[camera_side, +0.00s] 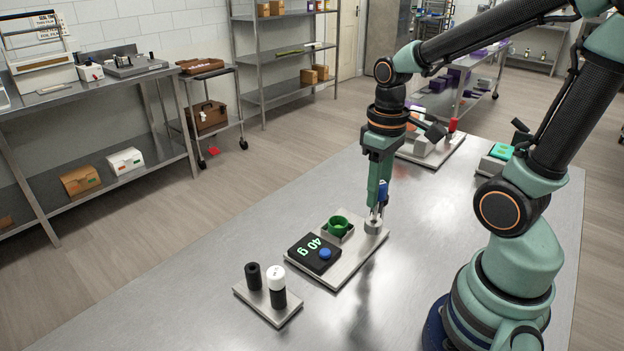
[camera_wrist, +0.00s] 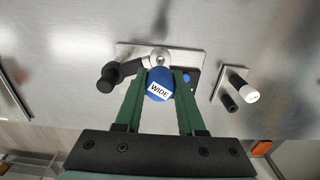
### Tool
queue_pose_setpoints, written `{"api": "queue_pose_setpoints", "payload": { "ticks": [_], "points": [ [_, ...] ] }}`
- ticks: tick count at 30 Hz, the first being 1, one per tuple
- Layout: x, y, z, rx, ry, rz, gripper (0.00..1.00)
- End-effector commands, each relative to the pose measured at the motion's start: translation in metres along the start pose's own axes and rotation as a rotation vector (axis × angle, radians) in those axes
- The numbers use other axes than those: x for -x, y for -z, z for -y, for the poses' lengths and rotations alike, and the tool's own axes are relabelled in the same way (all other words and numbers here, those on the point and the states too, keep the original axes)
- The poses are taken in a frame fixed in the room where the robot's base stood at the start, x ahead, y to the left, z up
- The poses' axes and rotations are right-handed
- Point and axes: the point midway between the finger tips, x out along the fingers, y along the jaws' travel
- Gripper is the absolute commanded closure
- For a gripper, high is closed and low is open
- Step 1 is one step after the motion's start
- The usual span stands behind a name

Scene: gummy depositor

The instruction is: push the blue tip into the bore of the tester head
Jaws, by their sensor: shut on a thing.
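The blue tip (camera_wrist: 160,86), labelled WIDE, is held between the two green fingers of my gripper (camera_wrist: 159,84). It shows in the side view as a blue part (camera_side: 383,191) at the end of my gripper (camera_side: 378,203). A grey metal cylinder, apparently the tester head (camera_side: 373,228), stands at the right corner of the scale's plate, directly below my gripper. A round silver part shows just beyond the tip in the wrist view (camera_wrist: 160,57). The bore is hidden, and I cannot tell whether the tip's lower end is in it.
The pale plate (camera_side: 345,269) carries a black scale (camera_side: 311,251) reading 40 g, a blue button (camera_side: 325,254) and a green ring (camera_side: 339,225). A small stand (camera_side: 258,303) holds black posts, one white-capped. A black cylinder (camera_wrist: 108,75) shows left in the wrist view.

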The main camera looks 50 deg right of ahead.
Motion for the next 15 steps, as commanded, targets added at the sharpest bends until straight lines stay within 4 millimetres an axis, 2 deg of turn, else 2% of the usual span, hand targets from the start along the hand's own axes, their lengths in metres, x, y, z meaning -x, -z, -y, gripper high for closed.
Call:
{"api": "queue_pose_setpoints", "payload": {
  "ticks": [15],
  "points": [
    [-0.0060,0.0001,0.0000,0.000,0.000,0.001,1.00]
  ]
}}
